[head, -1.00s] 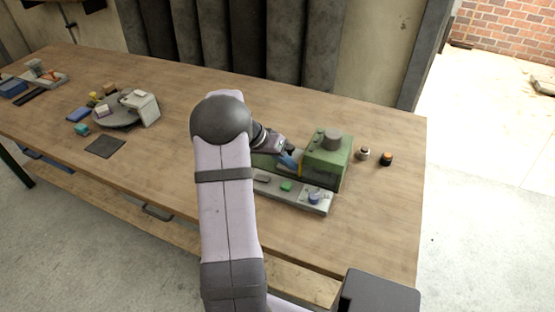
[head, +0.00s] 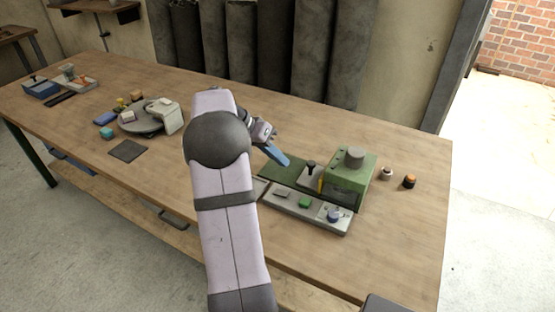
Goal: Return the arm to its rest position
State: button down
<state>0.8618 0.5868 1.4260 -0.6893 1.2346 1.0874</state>
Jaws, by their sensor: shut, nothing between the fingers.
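My gripper (head: 284,161) hangs at the end of my arm, in the head view, above the workbench. Its blue fingers are shut with nothing between them. They point down and to the right, to the left of the green machine (head: 348,178). The fingertips look apart from the machine and from the black-knobbed block (head: 310,173) beside it. My arm hides part of the bench and the left end of the grey panel in front of the machine.
Two small capped items (head: 387,173) (head: 409,181) stand right of the machine. A round turntable (head: 148,122), small blocks and a dark square mat (head: 128,150) lie left. Bare wood (head: 165,175) lies between.

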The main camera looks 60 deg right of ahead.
jog(key=w+a+r+n+t+y+p, duration=0.1)
jog(key=w+a+n+t+p, duration=0.3)
jog(key=a, duration=0.9)
jog(key=w+a+r+n+y+p, duration=0.15)
jog(key=w+a+n, duration=0.45)
jog(key=a, duration=0.7)
jog(key=s+a+n+t+y+p, duration=0.1)
jog(key=s+a+n, duration=0.3)
jog(key=a, duration=0.6)
jog(key=s+a+n+y+p, duration=0.1)
jog(key=s+a+n+p, duration=0.2)
jog(key=a, duration=0.7)
jog(key=shift+s+n+t+p, duration=0.4)
jog(key=shift+n+p, duration=0.35)
jog(key=shift+n, duration=0.35)
